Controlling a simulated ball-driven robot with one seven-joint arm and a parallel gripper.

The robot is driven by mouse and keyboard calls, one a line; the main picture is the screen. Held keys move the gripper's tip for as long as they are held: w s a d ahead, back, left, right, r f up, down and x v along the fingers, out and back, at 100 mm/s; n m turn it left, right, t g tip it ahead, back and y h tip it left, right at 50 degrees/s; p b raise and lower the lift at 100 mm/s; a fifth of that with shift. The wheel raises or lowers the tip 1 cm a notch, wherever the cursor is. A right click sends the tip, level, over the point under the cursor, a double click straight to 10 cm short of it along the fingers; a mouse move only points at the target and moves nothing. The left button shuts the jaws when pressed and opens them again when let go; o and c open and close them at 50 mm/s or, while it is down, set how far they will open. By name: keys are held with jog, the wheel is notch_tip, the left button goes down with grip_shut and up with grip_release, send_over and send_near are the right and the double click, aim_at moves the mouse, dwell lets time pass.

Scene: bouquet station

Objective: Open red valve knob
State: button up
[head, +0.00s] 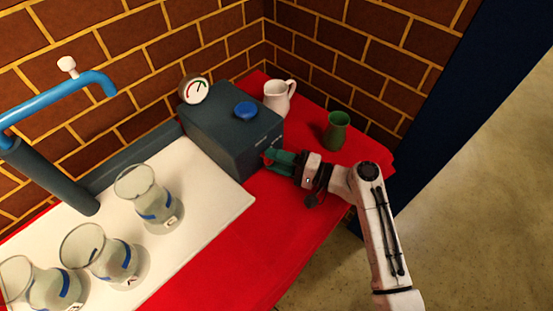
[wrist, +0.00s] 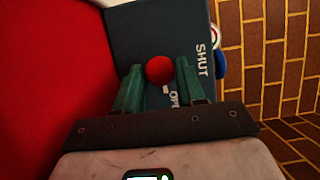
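The red valve knob (wrist: 160,69) is a round red ball on the face of the dark grey box (head: 230,125), with the lettering SHUT and OPEN beside it in the wrist view. My gripper (wrist: 160,78) is open, its two green fingers one on each side of the knob. Whether the fingers touch it I cannot tell.
A blue button (head: 246,109) and a gauge (head: 196,90) sit on top of the box. A white pitcher (head: 279,96) and a green vase (head: 336,131) stand behind my gripper on the red cloth (head: 215,245). Glass vases (head: 150,197) stand at left, under a blue tap (head: 55,95).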

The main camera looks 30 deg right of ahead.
jog(key=o, duration=0.3)
jog(key=b+v, duration=0.1)
jog(key=v, duration=0.9)
jog(key=shift+s+d, duration=0.25)
jog(key=shift+d, duration=0.05)
dwell(0.3)
